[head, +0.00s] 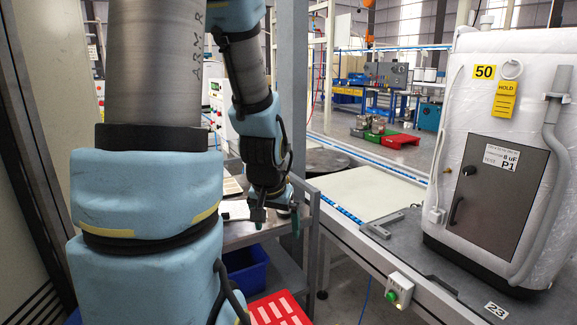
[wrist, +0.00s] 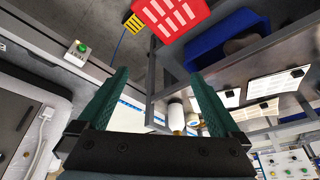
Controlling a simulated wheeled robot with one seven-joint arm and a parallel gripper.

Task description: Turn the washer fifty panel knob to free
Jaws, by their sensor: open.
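The washer (head: 470,110) is a white wrapped unit at the right of the head view, with a yellow "50" label (head: 484,72) and a yellow "HOLD" tag (head: 505,99). Its dark front panel (head: 500,205) carries a "P1" label. A small round knob (head: 469,170) and a curved black handle (head: 456,210) show at the panel's left side. Part of the dark panel (wrist: 12,120) shows at the left of the wrist view. My gripper (head: 277,214) is open and empty, well left of the washer; its green fingers (wrist: 159,73) are spread in the wrist view.
A control box with a green button (head: 398,290) is on the conveyor's front edge, below the washer. The pale belt (head: 370,192) is clear. A blue bin (head: 245,270) and a red tray (head: 278,309) sit low near my arm. A grey post (head: 292,80) stands behind my gripper.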

